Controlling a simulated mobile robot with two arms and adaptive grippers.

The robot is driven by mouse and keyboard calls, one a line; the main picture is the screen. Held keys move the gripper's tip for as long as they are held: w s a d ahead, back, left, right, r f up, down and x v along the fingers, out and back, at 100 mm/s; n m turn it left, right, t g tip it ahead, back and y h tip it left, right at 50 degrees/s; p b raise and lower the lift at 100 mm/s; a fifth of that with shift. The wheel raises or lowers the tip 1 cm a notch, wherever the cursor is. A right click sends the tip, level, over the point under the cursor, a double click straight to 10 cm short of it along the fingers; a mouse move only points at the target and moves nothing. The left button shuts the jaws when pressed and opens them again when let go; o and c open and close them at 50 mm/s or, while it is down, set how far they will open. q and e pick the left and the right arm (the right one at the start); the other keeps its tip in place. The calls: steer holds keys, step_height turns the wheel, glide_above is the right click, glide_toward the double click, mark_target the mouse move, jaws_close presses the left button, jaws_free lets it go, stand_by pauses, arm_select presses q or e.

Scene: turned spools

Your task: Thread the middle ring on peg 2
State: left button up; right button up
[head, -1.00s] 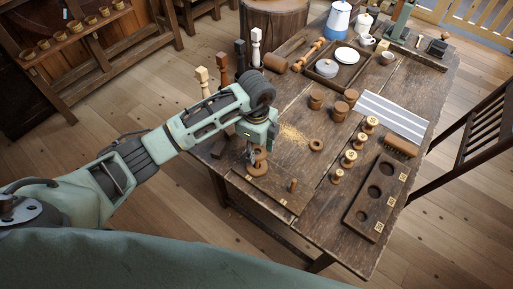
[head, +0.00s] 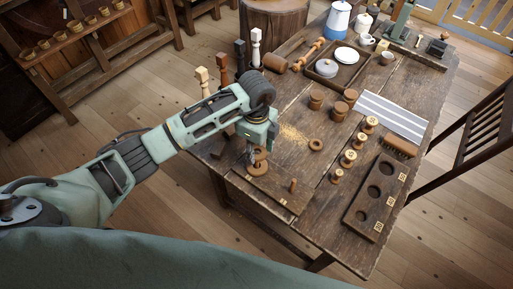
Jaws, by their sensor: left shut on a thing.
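A wooden peg board (head: 274,194) lies at the near left of the table. A bare short peg (head: 293,185) stands on its right part. A large brown ring (head: 257,170) lies flat on the board's left part. My left gripper (head: 253,160) points down just above it and is shut on a smaller brown ring (head: 261,153). The gripper partly hides both rings, and I cannot tell whether the held ring is around a peg. Another small ring (head: 316,145) lies flat on the table, to the right of the gripper. My right gripper is out of view.
Several pale turned spools (head: 348,158) stand in a row beside a dark board with round holes (head: 376,197). Brown wooden cups (head: 339,111) stand behind the loose ring. A tray (head: 352,80) is farther back. The table is bare between the peg board and the spools.

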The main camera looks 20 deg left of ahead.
arm_select(q)
steer(key=shift+f+b, duration=1.15)
steer(key=shift+f, duration=0.6)
stand_by(0.3)
steer(key=o, duration=1)
steer(key=shift+o, duration=0.5)
steer(key=o, duration=0.5)
steer(key=shift+r, duration=0.15)
step_height(320, 180, up, 10)
steer(key=p, duration=0.8)
